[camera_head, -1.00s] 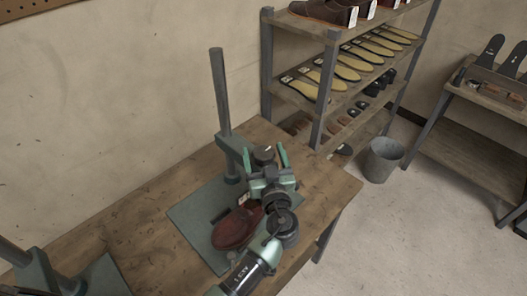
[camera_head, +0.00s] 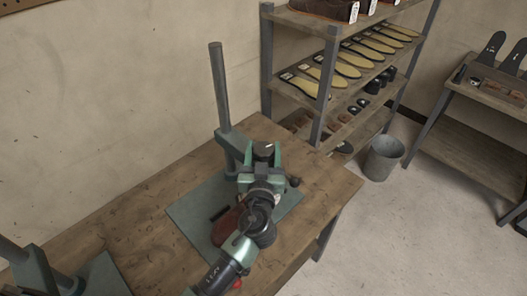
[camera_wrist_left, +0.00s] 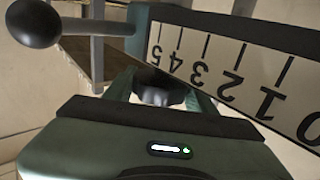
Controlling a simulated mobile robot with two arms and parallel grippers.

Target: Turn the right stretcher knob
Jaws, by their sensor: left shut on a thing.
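My left gripper (camera_head: 262,156) is over the right part of the grey-green machine base (camera_head: 186,212). Its two green fingers are closed around a dark round knob (camera_head: 263,149), which seems to be the stretcher knob. In the left wrist view the dark knob (camera_wrist_left: 160,92) sits between the fingers, partly hidden by the gripper body. Which of the knobs is the right one cannot be read from the pictures. A dark red-brown shoe (camera_head: 224,229) lies on the base, mostly hidden by my left arm. My right gripper is not in view.
A grey post (camera_head: 219,90) rises just behind the gripper. A white scale plate (camera_wrist_left: 220,70) and a dark ball handle (camera_wrist_left: 34,22) are close in the wrist view. A second machine (camera_head: 60,275) stands at lower left. The wooden bench (camera_head: 130,205) is clear between them.

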